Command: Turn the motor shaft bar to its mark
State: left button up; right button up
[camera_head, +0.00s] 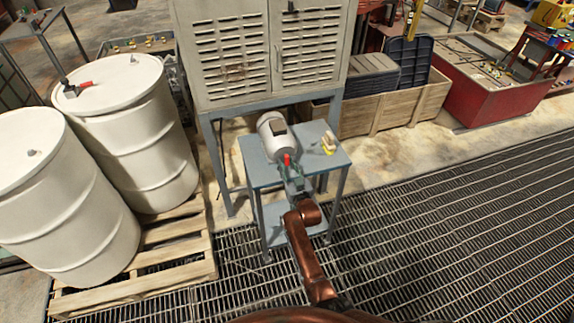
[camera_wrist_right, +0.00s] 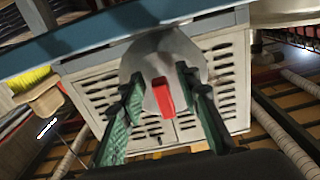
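The pale grey motor (camera_head: 272,132) lies on a small blue-grey table (camera_head: 257,173). Its red shaft bar (camera_head: 287,160) is on the end facing me. In the right wrist view the bar (camera_wrist_right: 164,97) stands nearly upright in the picture, tilted slightly, in front of the motor's rounded end (camera_wrist_right: 180,55). My right gripper (camera_head: 291,173) is at this end. Its green-padded fingers (camera_wrist_right: 165,125) are spread, one on each side of the bar, with clear gaps. I cannot make out the mark. My left gripper is not in view.
A small brush with yellow bristles (camera_head: 328,144) lies on the table right of the motor. A louvred cabinet (camera_head: 240,60) stands behind. White drums (camera_head: 135,135) on a pallet (camera_head: 175,250) stand left. The grating floor (camera_head: 450,220) to the right is clear.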

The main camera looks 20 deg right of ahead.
jog(key=s, duration=0.7)
jog(key=shift+s, duration=0.25)
jog(key=shift+d, duration=0.1)
jog(key=s+f+g, duration=0.3)
jog(key=s+f, duration=0.2)
jog(key=f, duration=0.7)
jog(key=s+f+g, duration=0.2)
jog(key=s+f, duration=0.3)
jog(key=f, duration=0.8)
jog(key=s+d+f+n+g, duration=0.1)
jog(key=s+d+f+g, duration=0.25)
jog(key=s+f, duration=1.35)
jog(key=s+d+f+g, duration=0.2)
jog(key=s+f, duration=0.3)
jog(key=s, duration=0.9)
jog(key=s+d+f+g, duration=0.2)
jog(key=s+f, duration=0.4)
jog(key=s, duration=0.8)
jog(key=s+d+f+g, duration=0.3)
jog(key=s+f, duration=0.3)
jog(key=s, duration=0.9)
jog(key=shift+f+g+h, duration=0.2)
jog(key=shift+g+h, duration=0.2)
jog(key=shift+g, duration=0.45)
